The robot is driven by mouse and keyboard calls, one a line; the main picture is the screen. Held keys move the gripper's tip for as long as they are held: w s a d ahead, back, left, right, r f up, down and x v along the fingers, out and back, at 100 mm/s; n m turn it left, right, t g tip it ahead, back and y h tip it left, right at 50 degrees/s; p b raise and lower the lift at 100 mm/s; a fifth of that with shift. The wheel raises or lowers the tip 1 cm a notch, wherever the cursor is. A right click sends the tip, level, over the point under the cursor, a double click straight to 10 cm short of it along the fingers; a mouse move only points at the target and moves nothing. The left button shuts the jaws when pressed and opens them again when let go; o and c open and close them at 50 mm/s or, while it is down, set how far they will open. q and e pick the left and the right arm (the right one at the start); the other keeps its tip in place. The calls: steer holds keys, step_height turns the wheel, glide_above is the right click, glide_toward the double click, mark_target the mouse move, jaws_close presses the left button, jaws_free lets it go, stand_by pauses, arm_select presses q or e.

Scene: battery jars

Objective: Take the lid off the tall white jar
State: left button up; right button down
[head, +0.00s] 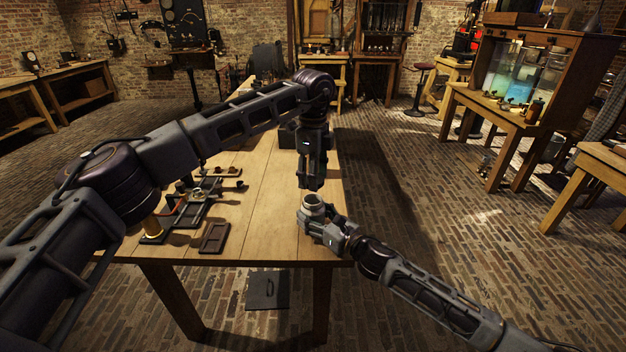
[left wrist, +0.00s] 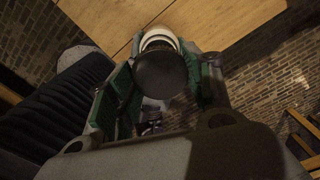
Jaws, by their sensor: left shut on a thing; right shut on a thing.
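The tall white jar (head: 312,202) is at the table's right edge, its pale rim and open top showing. My right gripper (head: 318,220) is shut on the jar from the right. My left gripper (head: 311,184) points down just above the jar and is shut on the lid. In the left wrist view the dark round lid (left wrist: 161,74) sits between the green-padded fingers. The white jar (left wrist: 158,40) shows behind it, partly hidden by the lid. In the head view the lid is hard to make out inside the left gripper.
The wooden table (head: 262,205) has a small dark tray (head: 214,237) near its front edge. Dark parts and fittings (head: 190,210) lie at its left. The middle of the table is clear. A bench with glass tanks (head: 515,80) stands well away to the right.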

steer(key=shift+c, duration=1.6)
jaws_free()
steer(key=shift+v, duration=6)
